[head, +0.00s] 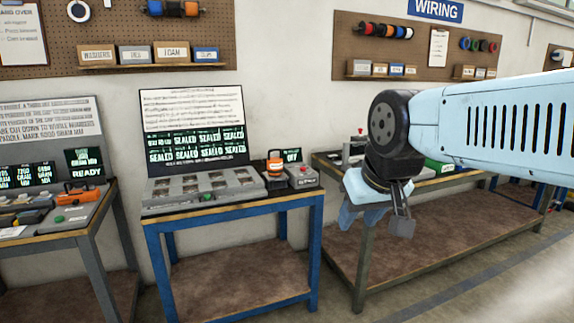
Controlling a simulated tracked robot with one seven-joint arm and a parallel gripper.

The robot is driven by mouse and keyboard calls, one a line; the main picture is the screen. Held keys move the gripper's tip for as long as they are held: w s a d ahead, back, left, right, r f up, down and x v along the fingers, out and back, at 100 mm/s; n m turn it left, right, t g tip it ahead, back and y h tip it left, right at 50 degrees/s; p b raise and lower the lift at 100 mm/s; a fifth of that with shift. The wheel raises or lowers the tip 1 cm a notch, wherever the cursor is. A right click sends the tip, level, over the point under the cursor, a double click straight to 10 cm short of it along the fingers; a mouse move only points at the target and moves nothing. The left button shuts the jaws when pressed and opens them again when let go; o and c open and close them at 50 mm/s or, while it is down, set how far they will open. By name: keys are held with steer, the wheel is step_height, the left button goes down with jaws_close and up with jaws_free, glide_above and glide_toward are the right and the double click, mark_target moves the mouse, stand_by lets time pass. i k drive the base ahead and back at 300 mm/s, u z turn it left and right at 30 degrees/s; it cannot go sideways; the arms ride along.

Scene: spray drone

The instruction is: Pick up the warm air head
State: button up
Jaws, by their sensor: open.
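An orange and black tool, which looks like the warm air head (274,163), stands upright in a dark holder at the right part of the blue-legged bench (232,201). My gripper (378,214) hangs in front of the right-hand bench, to the right of the orange tool and well apart from it. It points downward with its jaws open, and nothing shows between them.
A grey fixture tray (200,192) and a display board (195,130) stand left of the tool. A grey box with a red button (303,175) and a small screen (291,156) sit beside it. Another orange tool (78,193) lies on the left bench.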

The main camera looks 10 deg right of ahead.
mark_target(274, 164)
steer(key=z, duration=0.55)
steer(key=i, duration=1.7)
steer(key=u, duration=0.7)
steer(key=k, duration=0.85)
steer(key=u, duration=0.2)
steer(key=i, duration=0.95)
steer(key=z, duration=0.1)
